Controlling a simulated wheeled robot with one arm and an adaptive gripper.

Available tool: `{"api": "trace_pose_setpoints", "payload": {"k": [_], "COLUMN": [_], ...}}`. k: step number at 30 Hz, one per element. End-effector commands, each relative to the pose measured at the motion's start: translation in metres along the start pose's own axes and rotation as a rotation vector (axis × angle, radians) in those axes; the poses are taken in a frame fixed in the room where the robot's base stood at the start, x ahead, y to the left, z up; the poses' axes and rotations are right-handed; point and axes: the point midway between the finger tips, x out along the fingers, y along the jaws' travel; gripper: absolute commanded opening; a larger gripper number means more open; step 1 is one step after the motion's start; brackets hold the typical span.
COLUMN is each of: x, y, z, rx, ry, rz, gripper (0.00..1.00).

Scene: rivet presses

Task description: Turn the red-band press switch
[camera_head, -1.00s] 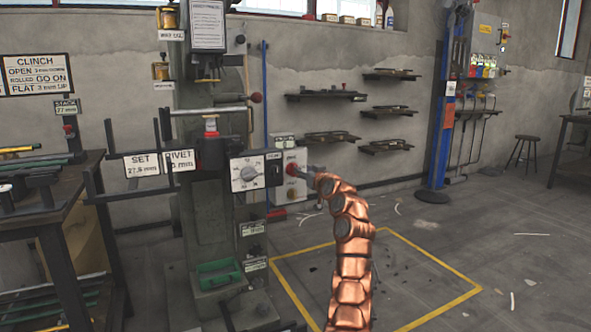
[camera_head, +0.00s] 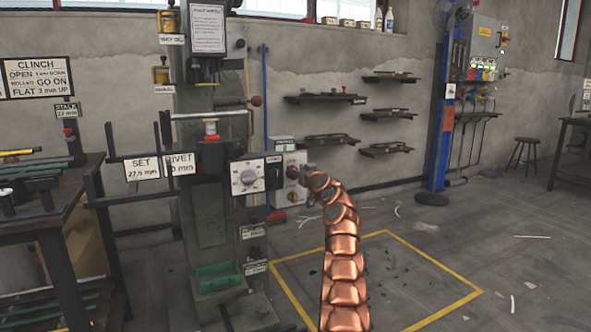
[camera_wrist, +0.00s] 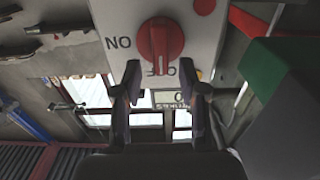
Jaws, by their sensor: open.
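The press (camera_head: 212,215) stands at centre left in the head view, with a red band (camera_head: 210,138) near its middle. A light grey switch box (camera_head: 296,158) is to its right. In the wrist view the box's white face (camera_wrist: 120,18) carries a red rotary switch (camera_wrist: 160,45). "ON" reads upside down at its left, and lettering below it is partly hidden by my gripper. My gripper (camera_wrist: 162,82) is open and empty, its two fingers just below the knob in the picture, one to each side. Contact cannot be told. In the head view my gripper (camera_head: 307,171) is beside the box, small and partly hidden by my arm.
A white dial panel (camera_head: 248,176) is left of the switch box. A workbench (camera_head: 50,200) stands at the left. Yellow lines (camera_head: 425,262) mark mostly clear floor at the right.

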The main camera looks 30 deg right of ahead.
Motion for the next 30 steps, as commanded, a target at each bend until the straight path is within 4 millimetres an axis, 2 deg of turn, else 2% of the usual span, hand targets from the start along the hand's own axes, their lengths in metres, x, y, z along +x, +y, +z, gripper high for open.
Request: {"api": "trace_pose_setpoints", "payload": {"k": [12, 23, 30], "x": [0.013, 0.013, 0.013], "y": [-0.001, -0.002, -0.002], "z": [0.001, 0.001, 0.001], "rx": [-0.004, -0.005, -0.005], "ry": [-0.005, -0.005, -0.005], "rz": [0.003, 0.004, 0.003], "gripper": [0.42, 0.42, 0.18]}}
